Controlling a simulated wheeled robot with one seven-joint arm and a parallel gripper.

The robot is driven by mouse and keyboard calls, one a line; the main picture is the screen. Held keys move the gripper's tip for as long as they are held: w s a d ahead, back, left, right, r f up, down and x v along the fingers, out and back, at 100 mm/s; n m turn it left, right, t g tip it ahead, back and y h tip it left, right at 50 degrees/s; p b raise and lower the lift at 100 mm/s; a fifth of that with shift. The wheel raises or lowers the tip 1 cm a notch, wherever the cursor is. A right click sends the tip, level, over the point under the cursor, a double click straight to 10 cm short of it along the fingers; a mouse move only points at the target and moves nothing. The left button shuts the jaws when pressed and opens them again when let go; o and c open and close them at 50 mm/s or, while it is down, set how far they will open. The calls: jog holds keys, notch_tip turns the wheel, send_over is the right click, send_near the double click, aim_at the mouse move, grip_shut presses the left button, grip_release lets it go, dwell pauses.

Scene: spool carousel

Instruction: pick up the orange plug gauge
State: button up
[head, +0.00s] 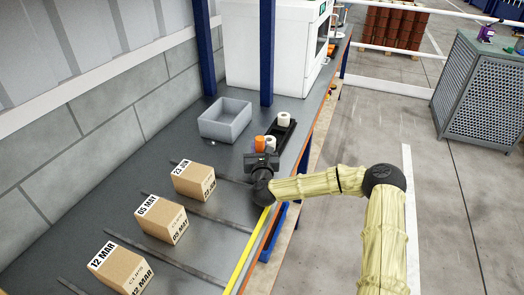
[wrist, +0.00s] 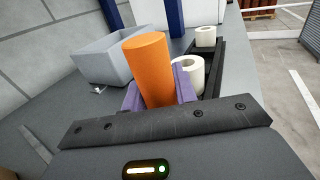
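The orange plug gauge (wrist: 149,66) is an upright, plain cylinder in the middle of the wrist view. It also shows in the head view (head: 260,142), just beyond my gripper (head: 262,162). In the wrist view the purple fingers of my gripper (wrist: 157,96) lie against its left and right sides with no clear gap. The gauge's lower end is hidden behind the gripper body, so I cannot tell whether it touches the surface below.
A black rack (head: 286,133) beside the gauge holds white spools (head: 284,118). A grey bin (head: 225,119) stands behind to the left. Labelled boxes (head: 194,181) sit on the grey bench at left. A blue post (head: 267,55) and white machine (head: 235,45) stand behind.

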grip_shut()
jog(key=shift+r, duration=0.1)
notch_tip(320, 180, up, 10)
jog(key=shift+b, duration=0.3)
dwell(0.5)
